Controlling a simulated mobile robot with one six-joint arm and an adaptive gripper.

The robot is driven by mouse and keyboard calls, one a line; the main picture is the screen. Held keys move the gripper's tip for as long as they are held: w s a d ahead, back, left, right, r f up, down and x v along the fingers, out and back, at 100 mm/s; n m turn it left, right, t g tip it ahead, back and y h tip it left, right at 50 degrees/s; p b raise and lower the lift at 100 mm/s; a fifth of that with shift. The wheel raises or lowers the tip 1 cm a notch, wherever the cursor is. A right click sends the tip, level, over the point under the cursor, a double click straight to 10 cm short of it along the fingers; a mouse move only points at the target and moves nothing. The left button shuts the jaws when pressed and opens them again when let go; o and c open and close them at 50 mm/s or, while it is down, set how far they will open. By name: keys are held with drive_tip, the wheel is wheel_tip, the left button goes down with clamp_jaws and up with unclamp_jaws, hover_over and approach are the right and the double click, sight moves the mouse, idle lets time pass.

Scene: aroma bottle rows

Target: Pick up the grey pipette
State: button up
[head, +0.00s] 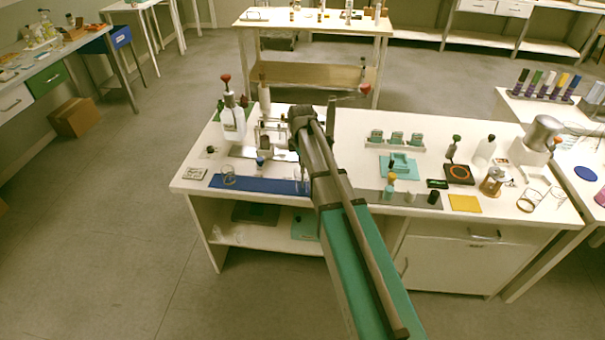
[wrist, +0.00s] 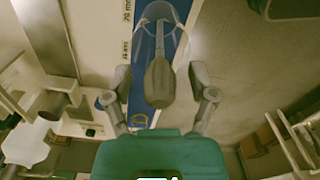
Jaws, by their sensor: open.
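In the wrist view a grey pipette (wrist: 160,82) with a thick rounded body and narrower neck lies between the fingers of my gripper (wrist: 161,76). The fingers are open, one on each side, with a visible gap to it. Its thin end runs toward a clear glass vessel (wrist: 180,40) over the blue mat (wrist: 147,50). I cannot tell whether it rests inside the glass. In the head view my arm covers the gripper and the pipette; the glass vessel (head: 301,176) shows at the right part of the blue mat (head: 265,185).
A second glass (head: 228,175) stands on the mat's left. A white bottle with red top (head: 232,115) and a metal stand (head: 268,133) are behind. Green-capped racks (head: 397,140), a teal tray (head: 398,168) and a hotplate (head: 459,174) lie to the right.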

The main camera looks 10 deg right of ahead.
idle(0.4)
drive_tip(key=c, duration=0.7)
drive_tip(key=shift+c, duration=0.2)
drive_tip(key=shift+r, duration=0.1)
wheel_tip(320, 180, up, 10)
drive_tip(key=p, duration=1)
drive_tip(key=shift+s, duration=0.1)
idle(0.5)
